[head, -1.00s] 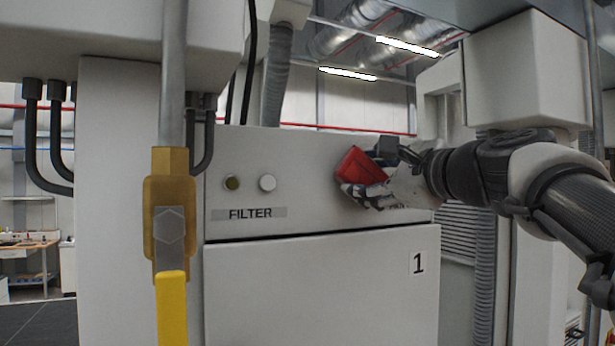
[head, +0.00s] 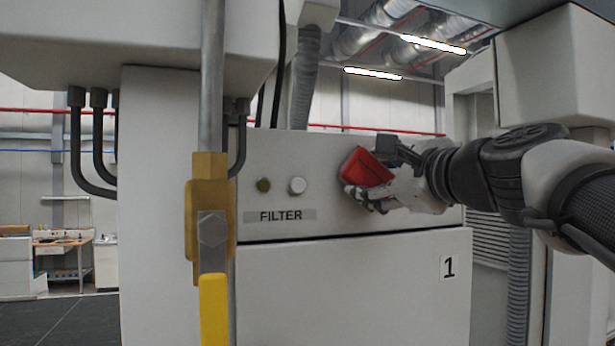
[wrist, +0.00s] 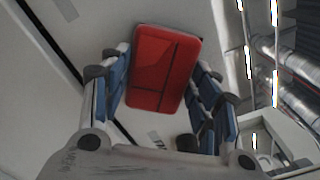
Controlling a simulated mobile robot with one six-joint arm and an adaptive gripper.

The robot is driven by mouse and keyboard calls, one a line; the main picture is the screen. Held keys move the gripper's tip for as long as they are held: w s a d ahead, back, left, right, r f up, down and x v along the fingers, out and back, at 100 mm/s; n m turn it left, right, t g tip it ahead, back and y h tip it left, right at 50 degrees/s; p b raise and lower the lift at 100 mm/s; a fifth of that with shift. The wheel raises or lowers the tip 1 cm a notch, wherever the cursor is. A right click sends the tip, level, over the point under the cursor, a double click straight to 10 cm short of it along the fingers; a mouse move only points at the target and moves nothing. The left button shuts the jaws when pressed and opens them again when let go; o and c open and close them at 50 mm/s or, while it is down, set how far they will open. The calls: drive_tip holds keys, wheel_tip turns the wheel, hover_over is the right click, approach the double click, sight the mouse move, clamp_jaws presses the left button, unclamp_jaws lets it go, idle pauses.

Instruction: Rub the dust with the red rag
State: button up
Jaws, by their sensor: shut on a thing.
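My gripper (head: 366,190) is shut on the red rag (head: 367,168), which looks like a flat red pad. In the head view it holds the rag at the upper right of the white cabinet front, right of the FILTER label. In the wrist view the rag (wrist: 165,68) sits between my gripper's two blue-padded fingers (wrist: 162,95), close to the white panel. I cannot tell whether the rag touches the panel. No dust can be made out in either view.
The white cabinet (head: 350,285) carries a dark round button (head: 263,185), a white round button (head: 297,185) and the FILTER label (head: 280,216). A vertical pipe with a brass valve (head: 209,225) and yellow handle (head: 214,310) stands in front at left. A workbench (head: 65,245) is far left.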

drive_tip(key=shift+b+v, duration=0.85)
drive_tip(key=shift+v, duration=2.05)
